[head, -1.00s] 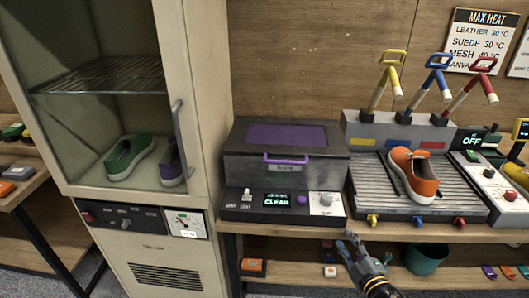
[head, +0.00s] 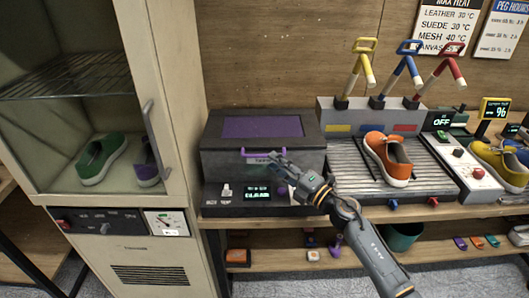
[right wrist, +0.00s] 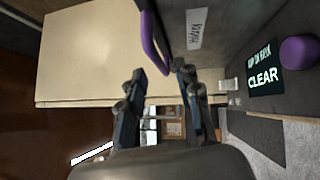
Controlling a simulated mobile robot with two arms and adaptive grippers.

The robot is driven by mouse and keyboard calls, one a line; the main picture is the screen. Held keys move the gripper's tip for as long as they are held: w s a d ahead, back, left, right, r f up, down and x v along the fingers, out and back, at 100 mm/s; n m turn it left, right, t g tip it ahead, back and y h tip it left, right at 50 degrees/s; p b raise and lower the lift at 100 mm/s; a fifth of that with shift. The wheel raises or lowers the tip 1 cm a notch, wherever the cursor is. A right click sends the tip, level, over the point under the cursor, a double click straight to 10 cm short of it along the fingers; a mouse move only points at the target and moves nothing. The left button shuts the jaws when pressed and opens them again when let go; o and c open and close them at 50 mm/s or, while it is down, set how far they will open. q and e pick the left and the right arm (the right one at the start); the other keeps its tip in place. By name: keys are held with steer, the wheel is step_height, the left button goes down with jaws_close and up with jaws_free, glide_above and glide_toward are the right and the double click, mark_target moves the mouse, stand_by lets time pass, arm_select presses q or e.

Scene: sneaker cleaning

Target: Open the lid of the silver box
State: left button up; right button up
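The silver box (head: 226,161) looks dark grey and stands on the bench, its lid (head: 262,126) down with a purple top panel. A purple handle (head: 250,152) runs along its front. My right gripper (head: 275,163) is in front of the box, at the right end of the handle. In the right wrist view, my right gripper (right wrist: 160,72) is open, with the purple handle (right wrist: 152,38) just beyond and partly between its fingertips. I cannot tell whether they touch. The right part of the box front is partly hidden by the gripper. My left gripper is not in view.
A control panel reading CLEAR (head: 258,194) is below the lid. A tall cream cabinet (head: 180,95) with shoes inside stands close on the left. A ribbed rack (head: 345,165) with an orange sneaker (head: 388,158) is on the right. Colored levers (head: 362,65) rise behind it.

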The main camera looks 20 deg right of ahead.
mark_target(265, 155)
steer(key=x, duration=0.5)
jaws_close()
